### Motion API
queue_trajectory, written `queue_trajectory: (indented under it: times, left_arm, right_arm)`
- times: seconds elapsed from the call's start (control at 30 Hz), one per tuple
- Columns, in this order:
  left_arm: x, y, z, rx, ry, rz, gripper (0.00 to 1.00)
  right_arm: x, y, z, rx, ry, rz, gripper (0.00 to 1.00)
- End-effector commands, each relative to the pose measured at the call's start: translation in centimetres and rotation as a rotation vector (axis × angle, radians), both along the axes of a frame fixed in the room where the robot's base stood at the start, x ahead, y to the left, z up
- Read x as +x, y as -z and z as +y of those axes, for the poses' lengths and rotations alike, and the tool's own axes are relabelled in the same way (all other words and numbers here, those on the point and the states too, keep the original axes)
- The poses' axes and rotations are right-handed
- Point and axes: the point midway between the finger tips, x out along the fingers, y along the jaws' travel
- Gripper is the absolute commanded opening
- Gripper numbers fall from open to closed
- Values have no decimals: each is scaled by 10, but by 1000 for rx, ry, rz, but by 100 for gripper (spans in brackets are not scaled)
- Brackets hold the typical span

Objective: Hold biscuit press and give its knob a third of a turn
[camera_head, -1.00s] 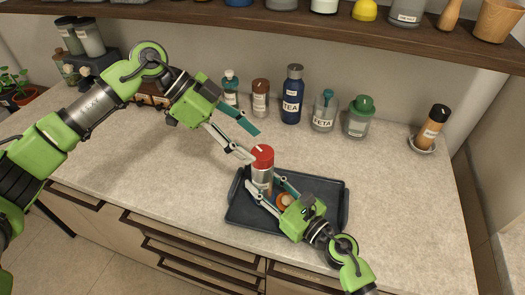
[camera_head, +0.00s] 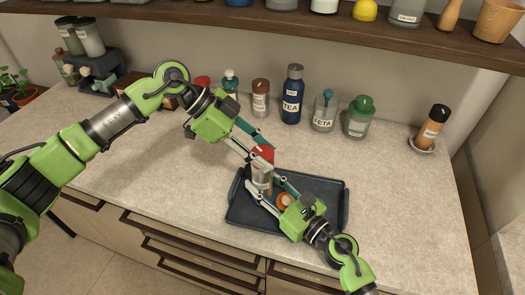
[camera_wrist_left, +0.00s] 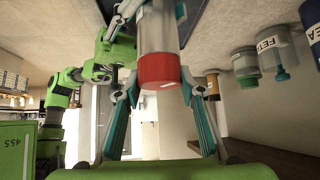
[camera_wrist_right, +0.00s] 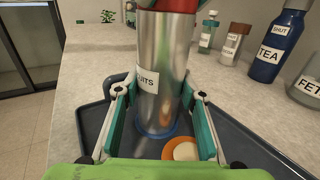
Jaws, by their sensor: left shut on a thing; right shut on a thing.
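The biscuit press is a silver cylinder (camera_head: 262,180) with a red knob (camera_head: 263,153) on top, upright over the dark tray (camera_head: 335,212). My left gripper (camera_head: 261,150) is shut on the red knob. In the left wrist view its fingers lie on either side of the knob (camera_wrist_left: 158,70). My right gripper (camera_head: 264,187) is low and shut on the silver body. The right wrist view shows its fingers on both sides of the body (camera_wrist_right: 172,60), whose label is partly readable. A blue ring shows at the base.
An orange disc with a pale top (camera_wrist_right: 184,150) lies on the tray beside the press. Behind stand a brown jar (camera_head: 261,98), the blue TEA bottle (camera_head: 292,95), a FETA jar (camera_head: 324,113) and a green-lidded jar (camera_head: 359,118).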

Motion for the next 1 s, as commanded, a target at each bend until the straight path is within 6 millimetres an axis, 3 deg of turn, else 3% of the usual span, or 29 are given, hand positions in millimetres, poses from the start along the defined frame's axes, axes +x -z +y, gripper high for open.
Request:
queue_trajectory:
  times: [0.37, 1.0]
  left_arm:
    - [2, 0, -1, 3, 107, -1, 14]
    - [2, 0, -1, 3, 630, -1, 14]
  right_arm:
    - [0, 1, 0, -2, -1, 1, 3]
    - [-1, 1, 0, -2, -2, -1, 3]
